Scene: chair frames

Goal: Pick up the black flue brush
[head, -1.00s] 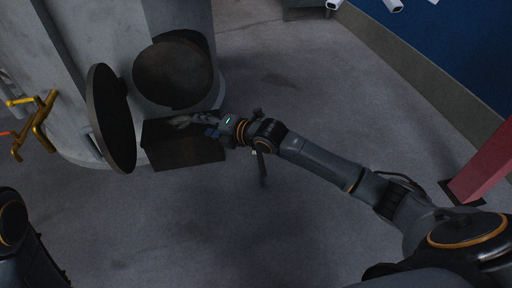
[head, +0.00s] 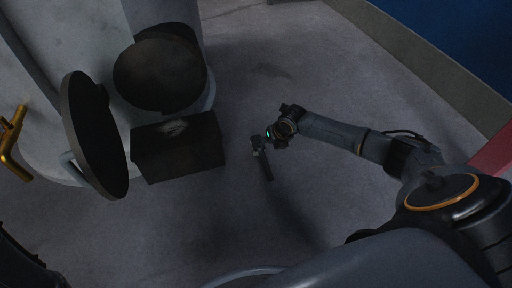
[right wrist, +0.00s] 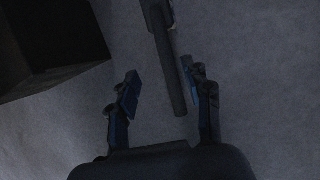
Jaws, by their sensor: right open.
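The black flue brush (head: 267,172) shows in the head view as a thin dark rod over the grey floor, just below my right gripper (head: 260,143). In the right wrist view the brush (right wrist: 174,85) comes down from the top edge, and its lower end shows between the two fingers of my right gripper (right wrist: 163,77). The fingers are apart, with a gap on each side of the rod. The upper end of the brush is cut off there. I cannot tell how the brush is supported. My left gripper is out of view.
A pale boiler (head: 60,50) stands at the left with its round black door (head: 95,135) swung open. A black box (head: 178,155) sits at its foot, left of the brush. A red post (head: 492,155) is at the right edge. The floor around the brush is clear.

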